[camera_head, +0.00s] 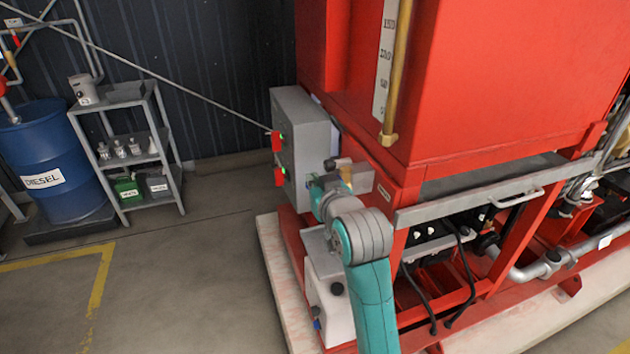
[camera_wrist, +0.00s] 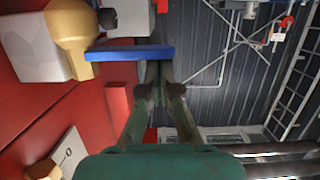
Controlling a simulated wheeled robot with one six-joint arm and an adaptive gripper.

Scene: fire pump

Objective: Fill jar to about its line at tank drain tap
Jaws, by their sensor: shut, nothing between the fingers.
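The tap, a brass body (camera_wrist: 72,28) with a pale hexagonal fitting (camera_wrist: 30,48) and a flat blue lever (camera_wrist: 130,53), shows at the upper left of the wrist view. In the head view, a brass fitting (camera_head: 345,168) shows on the red tank frame, partly behind my arm. My gripper (camera_wrist: 157,72) is shut and empty, its fingertips close to the right part of the blue lever. I cannot tell whether they touch it. My gripper's fingertips are hard to make out in the head view. I cannot make out the jar or its fill line in either view.
The red tank (camera_head: 500,75) with a sight gauge (camera_head: 397,70) fills the right. A grey control box (camera_head: 303,140) stands beside my arm. A shelf (camera_head: 128,135) with a jug (camera_head: 83,89) and several bottles, and a blue diesel drum (camera_head: 50,150), are left. Floor between is clear.

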